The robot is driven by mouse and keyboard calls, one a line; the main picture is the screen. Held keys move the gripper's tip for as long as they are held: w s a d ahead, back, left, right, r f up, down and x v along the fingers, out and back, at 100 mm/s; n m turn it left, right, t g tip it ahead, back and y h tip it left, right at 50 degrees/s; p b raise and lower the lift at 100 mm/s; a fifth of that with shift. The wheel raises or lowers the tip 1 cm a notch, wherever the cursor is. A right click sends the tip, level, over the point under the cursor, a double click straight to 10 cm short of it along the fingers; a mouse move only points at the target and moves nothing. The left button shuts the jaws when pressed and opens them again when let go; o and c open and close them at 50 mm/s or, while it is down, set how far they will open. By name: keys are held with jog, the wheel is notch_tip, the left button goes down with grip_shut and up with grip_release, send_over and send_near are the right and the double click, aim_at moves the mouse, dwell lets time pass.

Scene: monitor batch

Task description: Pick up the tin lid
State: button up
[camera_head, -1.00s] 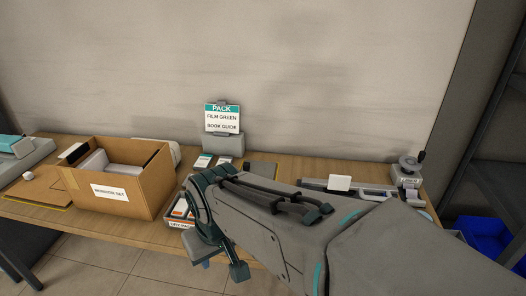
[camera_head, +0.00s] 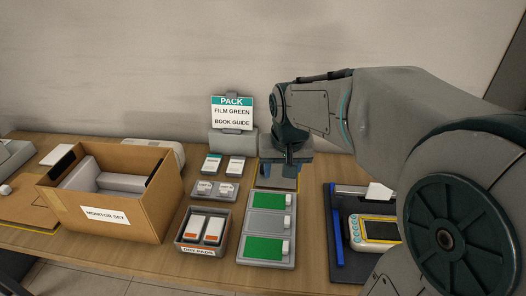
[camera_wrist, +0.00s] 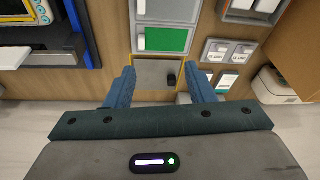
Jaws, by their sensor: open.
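A flat grey piece with a small black knob, which looks like the tin lid (camera_wrist: 151,77), lies inside a yellow-outlined area on the table in the wrist view. In the head view it is mostly hidden under my gripper (camera_head: 284,168). In the wrist view my gripper (camera_wrist: 161,85) is open, with one blue finger on each side of the grey piece and the knob between them. The jaws are empty. I cannot tell how high the fingertips are above it.
A tray with green and grey panels (camera_head: 245,224) lies in front of my gripper. Small cards and a pad box (camera_head: 187,243) are left of it. A cardboard box (camera_head: 150,220) stands further left. A sign (camera_head: 232,113) stands behind. A yellow-framed meter (camera_head: 375,229) lies right.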

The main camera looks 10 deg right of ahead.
jog(key=m+h+b, duration=0.1)
jog(key=m+b, duration=0.1)
send_near(277, 171)
jog(key=s+a+r, duration=0.2)
jog(key=a+r, duration=0.4)
jog(key=r, duration=0.1)
jog(key=x, duration=0.8)
jog(key=shift+w+d, duration=0.15)
jog(key=shift+w, duration=0.2)
jog(key=shift+d+p+x, duration=0.1)
jog(key=shift+p+x, duration=0.2)
jog(key=shift+x, duration=1.15)
jog(key=shift+d+p+x, duration=0.15)
jog(key=shift+p+x, duration=0.1)
jog(key=shift+x, duration=1.25)
jog(key=shift+w+r, duration=0.15)
jog(key=shift+w, duration=0.05)
grip_shut()
